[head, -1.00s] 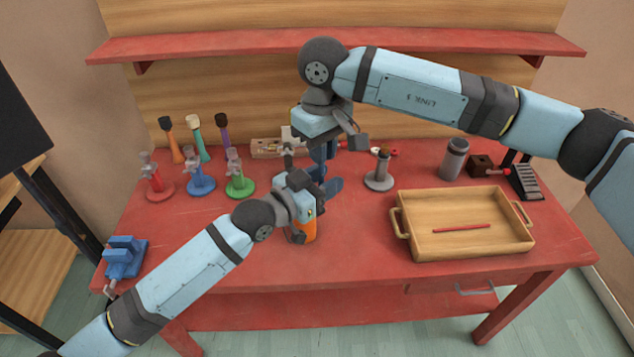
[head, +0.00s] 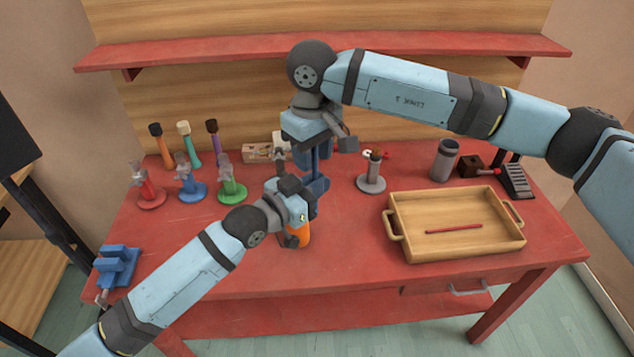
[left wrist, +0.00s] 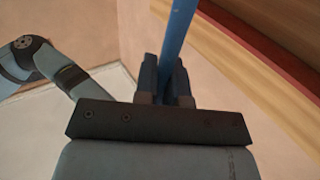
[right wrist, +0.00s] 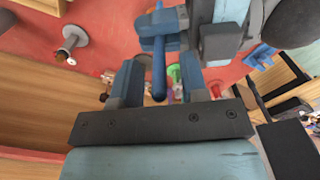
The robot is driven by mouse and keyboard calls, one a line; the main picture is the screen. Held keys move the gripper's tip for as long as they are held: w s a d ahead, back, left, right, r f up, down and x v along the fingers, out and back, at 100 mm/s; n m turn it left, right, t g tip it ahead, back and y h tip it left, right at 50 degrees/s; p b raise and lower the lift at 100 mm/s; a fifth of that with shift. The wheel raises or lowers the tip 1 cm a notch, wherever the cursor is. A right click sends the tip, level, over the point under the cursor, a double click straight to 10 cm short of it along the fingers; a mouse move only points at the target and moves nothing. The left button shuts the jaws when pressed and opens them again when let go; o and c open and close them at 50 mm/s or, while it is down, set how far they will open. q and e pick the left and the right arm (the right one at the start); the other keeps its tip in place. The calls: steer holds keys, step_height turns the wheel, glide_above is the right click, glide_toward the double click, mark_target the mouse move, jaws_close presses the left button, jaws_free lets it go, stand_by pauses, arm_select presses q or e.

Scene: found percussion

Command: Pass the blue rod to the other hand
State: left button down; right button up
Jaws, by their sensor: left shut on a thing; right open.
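The blue rod (head: 315,160) stands roughly upright above the table between my two grippers. My left gripper (head: 317,186) is shut on it from below; in the left wrist view the rod (left wrist: 178,35) extends out past the closed fingers (left wrist: 165,80). My right gripper (head: 318,152) is above, pointing down, with its fingers open. In the right wrist view the rod's end (right wrist: 158,75) lies between the spread fingers (right wrist: 158,82), with a gap on each side. The left gripper's fingers (right wrist: 160,25) show farther along the rod.
A wooden tray (head: 400,246) with a red stick (head: 454,229) is at right. A grey holder (head: 371,184), a grey canister (head: 445,160) and a pedal (head: 517,180) stand behind. Coloured stands (head: 232,190) and a blue vise (head: 117,264) are left. An orange item (head: 298,236) is below my left gripper.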

step_height(320, 180, up, 11)
steer(key=w+a+f+m+t+y, duration=0.2)
steer(key=w+a+f+m+y, duration=0.5)
steer(key=m+y, duration=0.55)
steer(key=w+d+f+m+t, duration=0.1)
steer(key=d+f+m+t, duration=0.45)
steer(key=f+m, duration=0.4)
steer(key=w+d+f+m+t, duration=0.2)
steer(key=d+f+m+t, duration=0.4)
steer(key=m, duration=0.6)
steer(key=s+d+f+n+h, duration=0.3)
steer(key=s+f+n, duration=0.5)
steer(key=s+n, duration=0.2)
steer(key=s+d+f+n+g+h, duration=0.1)
steer(key=s+d+f+n+h, duration=0.2)
steer(key=s+f+n, duration=0.5)
steer(key=s+d+f+n+g+h, duration=0.1)
steer(key=s+d+f+n+h, duration=0.2)
steer(key=s+n, duration=0.8)
steer(key=s+d+f, duration=0.2)
steer(key=s+f, duration=0.2)
steer(key=s, duration=0.3)
steer(key=shift+s+d+f+n, duration=0.2)
steer(key=shift+f+n, duration=0.1)
steer(key=shift+f, duration=0.1)
